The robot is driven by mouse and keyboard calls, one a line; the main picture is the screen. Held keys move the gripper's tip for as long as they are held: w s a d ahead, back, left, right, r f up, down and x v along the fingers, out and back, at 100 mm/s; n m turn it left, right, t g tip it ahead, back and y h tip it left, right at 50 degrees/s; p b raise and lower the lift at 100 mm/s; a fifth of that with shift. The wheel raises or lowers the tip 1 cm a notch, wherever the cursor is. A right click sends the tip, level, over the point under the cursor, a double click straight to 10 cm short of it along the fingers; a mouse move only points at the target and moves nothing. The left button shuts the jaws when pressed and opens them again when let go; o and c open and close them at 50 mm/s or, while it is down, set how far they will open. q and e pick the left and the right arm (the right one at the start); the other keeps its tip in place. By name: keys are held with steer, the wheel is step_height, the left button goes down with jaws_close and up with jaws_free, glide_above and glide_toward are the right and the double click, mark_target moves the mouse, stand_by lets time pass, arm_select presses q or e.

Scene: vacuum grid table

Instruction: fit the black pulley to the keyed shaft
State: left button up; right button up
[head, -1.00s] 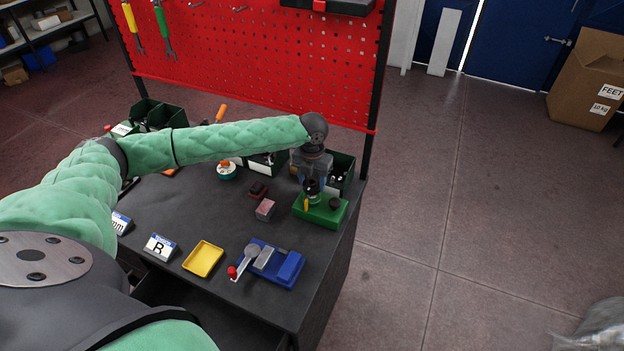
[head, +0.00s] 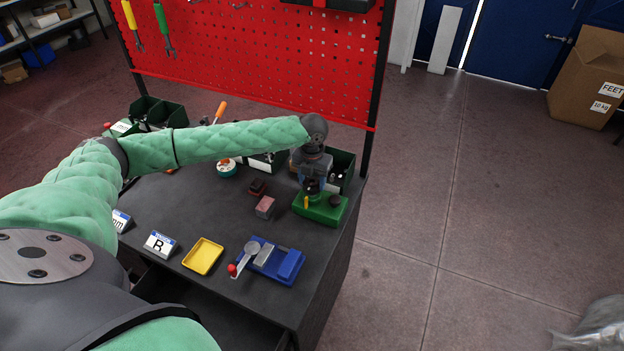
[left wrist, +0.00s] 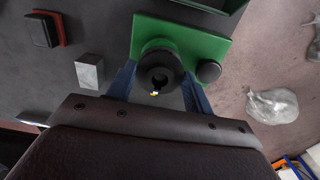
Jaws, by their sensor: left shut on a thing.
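The black pulley (left wrist: 160,72) is between the two blue fingers of my left gripper (head: 312,184), which is shut on it. In the left wrist view its round bore faces the camera, with a small yellow spot at the bore's lower edge. The pulley is over the green block (head: 322,212), which also shows in the left wrist view (left wrist: 215,47). A yellow piece (head: 306,202) shows just below the gripper. The keyed shaft is mostly hidden by the pulley and fingers, so I cannot tell how far the pulley is onto it. My right gripper is not in view.
A dark round knob (head: 335,200) is on the green block's right end. A blue fixture with a lever (head: 277,262) and a yellow tray (head: 203,256) are nearer. Green bins (head: 342,168) stand behind.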

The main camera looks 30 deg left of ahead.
arm_select(q)
steer(key=shift+f, duration=0.35)
steer(key=shift+f, duration=0.5)
stand_by(1.0)
steer(key=o, duration=1.1)
steer(key=shift+b, duration=0.3)
